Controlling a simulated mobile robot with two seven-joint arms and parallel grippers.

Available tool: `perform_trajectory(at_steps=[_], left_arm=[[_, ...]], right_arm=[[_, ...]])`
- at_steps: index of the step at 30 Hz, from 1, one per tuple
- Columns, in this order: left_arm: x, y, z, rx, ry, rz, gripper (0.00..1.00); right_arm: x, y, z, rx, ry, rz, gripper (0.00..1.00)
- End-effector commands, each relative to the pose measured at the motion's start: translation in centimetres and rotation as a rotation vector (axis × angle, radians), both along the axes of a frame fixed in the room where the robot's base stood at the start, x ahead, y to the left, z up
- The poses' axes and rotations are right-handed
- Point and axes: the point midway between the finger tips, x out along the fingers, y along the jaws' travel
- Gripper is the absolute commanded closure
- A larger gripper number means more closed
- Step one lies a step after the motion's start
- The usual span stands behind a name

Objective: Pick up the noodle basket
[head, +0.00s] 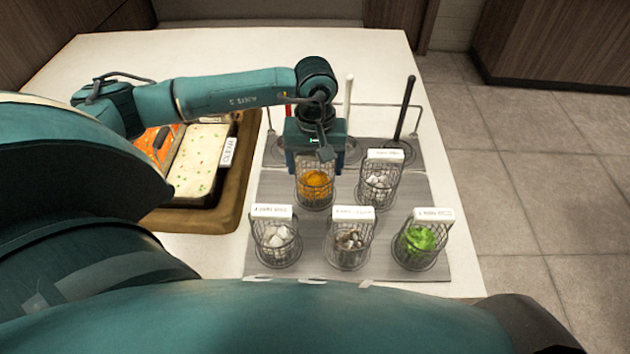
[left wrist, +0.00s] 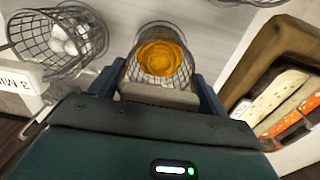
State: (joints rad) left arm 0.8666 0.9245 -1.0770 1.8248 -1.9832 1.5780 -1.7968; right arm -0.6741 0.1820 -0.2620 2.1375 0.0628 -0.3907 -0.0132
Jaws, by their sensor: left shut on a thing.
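A wire noodle basket (head: 316,188) with orange-yellow contents stands at the back left of the grey mat, in a group of several wire baskets. My left gripper (head: 316,160) is directly above and behind its rim and hides its label. In the left wrist view the basket (left wrist: 160,56) lies just beyond the fingers, and my left gripper (left wrist: 158,92) is shut on its pale label plate or handle. Whether its bottom touches the mat cannot be told. My right gripper is not in view.
Other wire baskets hold white pieces (head: 378,188), pale pieces (head: 277,245), brownish pieces (head: 350,248) and greens (head: 420,243). A wire rack with white (head: 347,100) and black (head: 405,105) upright handles stands behind. A brown tray (head: 240,180) with food is left.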

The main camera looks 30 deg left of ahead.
Motion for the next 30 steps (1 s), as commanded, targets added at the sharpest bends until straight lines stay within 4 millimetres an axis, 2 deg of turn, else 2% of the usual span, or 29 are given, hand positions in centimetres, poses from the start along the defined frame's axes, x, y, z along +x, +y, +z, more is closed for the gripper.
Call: perform_trajectory(at_steps=[1,4,13,17,24,30], left_arm=[[0.0,0.0,0.0,0.0,0.0,0.0,0.43],[0.0,0.0,0.0,0.0,0.0,0.0,0.51],[0.1,0.0,0.6,0.0,-0.004,0.001,0.51],[0.2,0.0,2.5,0.0,-0.007,0.0,0.51],[0.1,0.0,7.4,-0.001,-0.006,0.0,0.51],[0.1,0.0,9.7,-0.001,-0.004,0.0,0.51]], right_arm=[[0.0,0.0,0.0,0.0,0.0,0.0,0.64],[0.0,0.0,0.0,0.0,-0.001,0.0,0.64],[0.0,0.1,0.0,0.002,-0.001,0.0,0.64],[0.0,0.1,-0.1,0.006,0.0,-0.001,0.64],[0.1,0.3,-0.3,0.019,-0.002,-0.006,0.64],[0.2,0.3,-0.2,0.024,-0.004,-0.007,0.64]])
